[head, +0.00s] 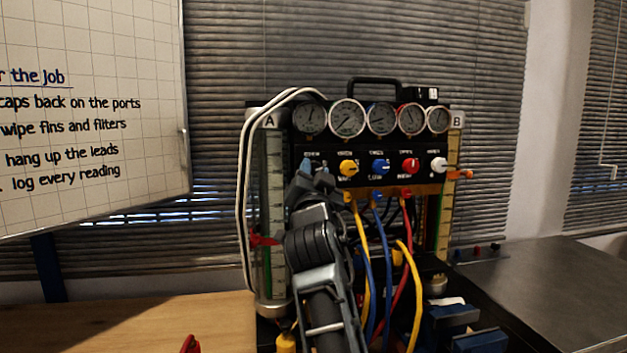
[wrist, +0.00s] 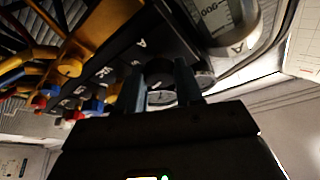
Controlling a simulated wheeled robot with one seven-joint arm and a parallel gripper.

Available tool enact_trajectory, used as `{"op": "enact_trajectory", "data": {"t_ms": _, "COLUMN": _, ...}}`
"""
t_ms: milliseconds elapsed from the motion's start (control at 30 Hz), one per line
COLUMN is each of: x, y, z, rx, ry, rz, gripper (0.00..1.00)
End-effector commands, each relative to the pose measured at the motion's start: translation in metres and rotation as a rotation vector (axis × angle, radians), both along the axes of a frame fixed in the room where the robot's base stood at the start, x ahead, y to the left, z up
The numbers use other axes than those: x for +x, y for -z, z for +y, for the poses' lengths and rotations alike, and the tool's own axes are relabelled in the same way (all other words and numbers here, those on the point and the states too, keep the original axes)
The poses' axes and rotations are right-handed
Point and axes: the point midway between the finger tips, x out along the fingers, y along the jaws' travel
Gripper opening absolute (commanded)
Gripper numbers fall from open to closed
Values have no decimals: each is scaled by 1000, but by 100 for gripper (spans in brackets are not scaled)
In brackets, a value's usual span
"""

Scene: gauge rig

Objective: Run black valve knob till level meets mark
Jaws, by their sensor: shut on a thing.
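The gauge rig (head: 370,150) stands ahead with a row of dials over a row of coloured valve knobs. My gripper (head: 318,168) is at the left end of the knob row and covers the black valve knob in the head view. In the wrist view my gripper's two fingers (wrist: 164,84) are closed around the dark knob (wrist: 160,69), seen only partly between them. Tube A (head: 275,185) stands at the rig's left with a red marker (head: 262,240) low on it. Tube B (head: 449,205) has an orange marker (head: 461,174) high up. I cannot make out tube A's liquid level.
Yellow (head: 348,167), blue (head: 380,166), red (head: 410,165) and white (head: 438,164) knobs sit right of my gripper. Yellow, blue and red hoses hang below them. White hoses (head: 242,200) loop along the left side. A whiteboard (head: 90,110) is at left.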

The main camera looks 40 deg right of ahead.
Motion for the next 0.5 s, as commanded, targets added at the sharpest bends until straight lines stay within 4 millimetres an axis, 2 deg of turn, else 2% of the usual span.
{"op": "enact_trajectory", "data": {"t_ms": 200, "x": -1, "y": 0, "z": -2, "rx": -110, "ry": 2, "rz": 75, "gripper": 5}}
{"op": "enact_trajectory", "data": {"t_ms": 500, "x": -1, "y": 0, "z": -1, "rx": -129, "ry": 1, "rz": 87, "gripper": 5}}
